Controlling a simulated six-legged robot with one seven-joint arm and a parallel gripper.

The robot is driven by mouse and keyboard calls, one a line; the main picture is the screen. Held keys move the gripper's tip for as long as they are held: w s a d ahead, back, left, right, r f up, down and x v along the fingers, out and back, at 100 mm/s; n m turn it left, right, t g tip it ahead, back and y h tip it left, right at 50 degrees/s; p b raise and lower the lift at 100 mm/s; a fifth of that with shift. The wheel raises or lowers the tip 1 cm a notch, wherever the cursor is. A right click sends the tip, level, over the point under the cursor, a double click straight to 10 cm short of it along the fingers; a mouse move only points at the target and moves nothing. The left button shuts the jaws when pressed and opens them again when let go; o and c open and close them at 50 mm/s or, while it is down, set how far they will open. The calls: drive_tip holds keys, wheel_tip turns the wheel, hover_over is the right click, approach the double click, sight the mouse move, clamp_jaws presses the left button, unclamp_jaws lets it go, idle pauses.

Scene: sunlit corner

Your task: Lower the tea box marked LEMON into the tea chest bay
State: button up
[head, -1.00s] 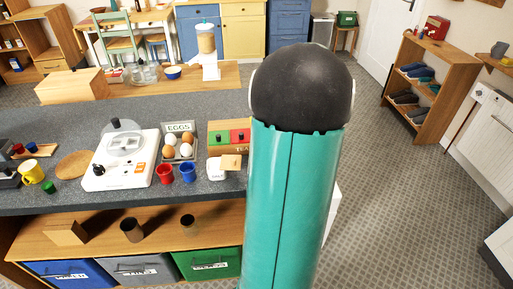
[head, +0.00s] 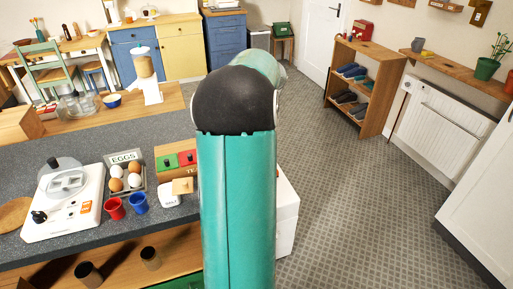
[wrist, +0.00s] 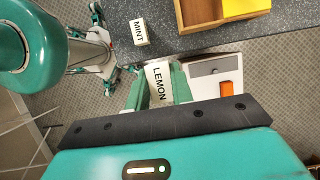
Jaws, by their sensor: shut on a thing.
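My gripper (wrist: 158,80) is shut on the white tea box marked LEMON (wrist: 160,88) in the wrist view. The box is near the counter's edge, apart from the tea chest. The wooden tea chest (wrist: 216,24) is at the top of the wrist view; a bare wooden compartment and a yellow item show in it. In the head view, the tea chest (head: 163,151) stands on the counter with green and red items in it. My arm hides the gripper and LEMON box there.
An egg tray (head: 122,179), a red cup (head: 115,208) and a blue cup (head: 139,203) stand left of the chest.

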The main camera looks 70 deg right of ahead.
drive_tip(key=w+f, duration=0.1)
drive_tip(key=w, duration=1.1)
drive_tip(key=shift+w+a, duration=0.15)
drive_tip(key=shift+w, duration=0.05)
drive_tip(key=shift+f, duration=0.1)
drive_tip(key=shift+w+a, duration=0.2)
drive_tip(key=shift+f, duration=2.15)
drive_tip(key=shift+f, duration=2.45)
idle(0.9)
